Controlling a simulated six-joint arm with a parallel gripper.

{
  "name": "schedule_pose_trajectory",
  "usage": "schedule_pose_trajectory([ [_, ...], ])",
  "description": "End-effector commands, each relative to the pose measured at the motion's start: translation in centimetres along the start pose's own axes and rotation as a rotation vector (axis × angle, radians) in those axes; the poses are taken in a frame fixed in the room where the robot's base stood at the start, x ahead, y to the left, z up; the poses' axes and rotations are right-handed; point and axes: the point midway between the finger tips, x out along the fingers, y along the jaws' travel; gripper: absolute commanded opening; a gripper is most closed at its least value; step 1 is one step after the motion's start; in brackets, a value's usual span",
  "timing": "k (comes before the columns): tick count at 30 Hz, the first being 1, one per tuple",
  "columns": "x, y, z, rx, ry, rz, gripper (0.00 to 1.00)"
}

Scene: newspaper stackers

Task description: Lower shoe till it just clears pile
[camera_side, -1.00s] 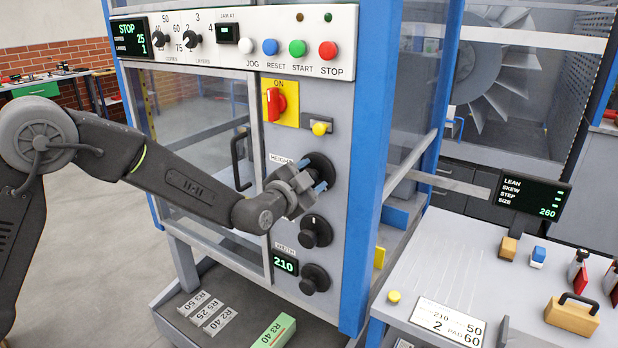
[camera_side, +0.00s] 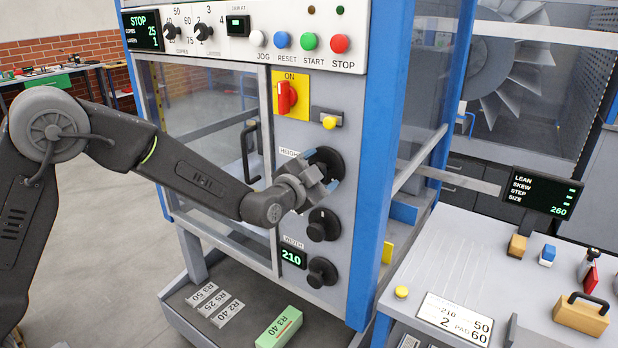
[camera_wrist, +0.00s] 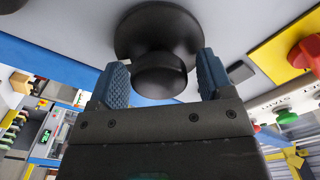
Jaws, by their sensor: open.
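The black height knob (camera_side: 324,162) is on the grey front panel beside the label reading HEIGHT. It also shows in the wrist view (camera_wrist: 158,50), with its round grip between and just beyond my fingers. My gripper (camera_side: 326,181) is at this knob, and its blue fingertips (camera_wrist: 160,78) stand open on either side of the grip. Gaps show between the fingers and the knob, so it is not gripped. My gripper partly covers the knob in the side view. The shoe and the pile cannot be made out.
A second black knob (camera_side: 322,225) sits just below, then the width knob (camera_side: 322,272) beside a display (camera_side: 291,257) reading 210. A red switch (camera_side: 287,97) and yellow button (camera_side: 329,122) are above. A door handle (camera_side: 250,150) is left of my wrist.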

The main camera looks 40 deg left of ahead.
Motion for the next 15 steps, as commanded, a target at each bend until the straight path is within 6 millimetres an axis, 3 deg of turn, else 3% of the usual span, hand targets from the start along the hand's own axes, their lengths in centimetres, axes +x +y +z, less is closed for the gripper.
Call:
schedule_pose_trajectory([
  [5,-1.9,0.0,-0.1,0.000,0.001,0.001,0.73],
  [15,-9.2,0.0,-0.1,0.000,0.001,0.001,0.73],
])
